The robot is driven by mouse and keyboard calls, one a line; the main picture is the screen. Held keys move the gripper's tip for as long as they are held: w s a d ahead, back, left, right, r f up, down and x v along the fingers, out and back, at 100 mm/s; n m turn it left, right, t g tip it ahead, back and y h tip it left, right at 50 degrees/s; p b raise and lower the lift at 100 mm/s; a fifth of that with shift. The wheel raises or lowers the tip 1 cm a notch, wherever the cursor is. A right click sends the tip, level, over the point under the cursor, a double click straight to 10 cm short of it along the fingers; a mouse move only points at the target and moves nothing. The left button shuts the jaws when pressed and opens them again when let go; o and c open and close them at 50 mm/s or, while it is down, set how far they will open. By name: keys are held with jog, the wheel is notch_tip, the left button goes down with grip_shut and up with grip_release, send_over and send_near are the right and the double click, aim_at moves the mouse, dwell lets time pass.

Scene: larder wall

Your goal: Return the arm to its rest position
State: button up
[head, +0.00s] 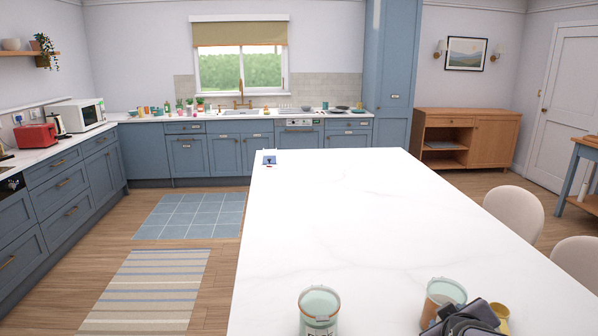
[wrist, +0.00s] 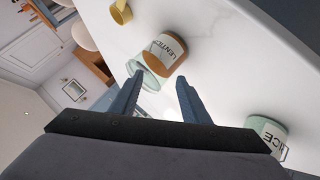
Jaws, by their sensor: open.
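My gripper (wrist: 160,95) is open in the wrist view, with nothing between its two fingers. In the head view my gripper (head: 465,318) shows at the bottom right, dark grey and partly cut off by the frame edge. It is in front of a jar with orange-brown contents (head: 440,298). In the wrist view this jar (wrist: 166,54) reads "LENTILS" and lies beyond the fingertips, with a pale green lid or rim beside it. Whether a finger touches it I cannot tell.
A pale green jar (head: 319,312) stands at the island's front; in the wrist view the jar (wrist: 267,135) reads "ICE" in part. A yellow mug (head: 500,312) is right of my gripper. The white island top (head: 360,220) is mostly clear. Two chairs (head: 514,212) stand at its right side.

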jog(key=a+f, duration=0.1)
jog(key=a, duration=0.1)
jog(key=s+a+f+g+y, duration=0.1)
jog(key=a, duration=0.1)
jog(key=s+a+f+g+y+p, duration=0.1)
jog(key=a+f, duration=0.1)
jog(key=a, duration=0.1)
jog(key=shift+f+m, duration=0.1)
jog(key=shift+m, duration=0.2)
jog(key=s+a+f+m+g+y+p, duration=0.1)
jog(key=s+a+f+g, duration=0.2)
jog(key=s+a, duration=0.4)
jog(key=s+a+f+m+g+y+p, duration=0.1)
jog(key=s+a+f+g+y+p, duration=0.1)
jog(key=s+a, duration=0.5)
jog(key=s+f+g, duration=0.1)
jog(key=s+g, duration=0.1)
jog(key=shift+s+f+m+g, duration=0.15)
jog(key=shift+f+m+g, duration=0.1)
jog(key=shift+m+g, duration=0.05)
jog(key=shift+c, duration=0.3)
